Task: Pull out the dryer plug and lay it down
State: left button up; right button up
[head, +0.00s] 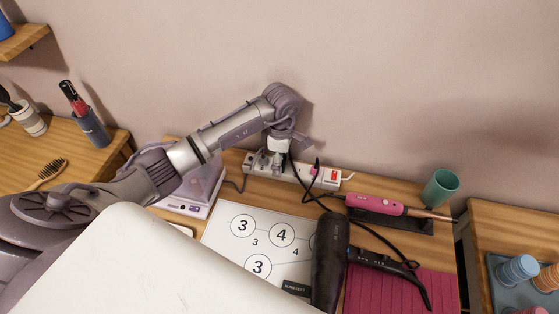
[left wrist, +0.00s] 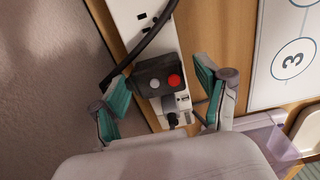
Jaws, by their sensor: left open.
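A white power strip (head: 308,174) lies along the wall at the back of the desk; it also shows in the left wrist view (left wrist: 128,22). A blocky dark plug (left wrist: 158,74) with a grey and a red button sits on the strip. My left gripper (head: 280,150) is over the strip's left part. In the left wrist view my left gripper (left wrist: 162,98) is open, its teal-padded fingers on either side of the plug; I cannot tell whether they touch it. The black hair dryer (head: 329,262) lies at the desk's front. My right gripper is out of view.
A pink styling iron (head: 374,205) lies on a dark rest, near a green cup (head: 440,188). A black flat iron (head: 392,265) lies near a magenta mat (head: 400,293). A white sheet with numbered circles (head: 262,238) covers the middle. Black cables cross the desk.

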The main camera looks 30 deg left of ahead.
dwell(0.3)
pick_arm(q)
grip_shut()
dwell(0.3)
jog(key=shift+r, duration=0.15)
jog(key=shift+r+p, duration=1.65)
jog(key=shift+r, duration=1.2)
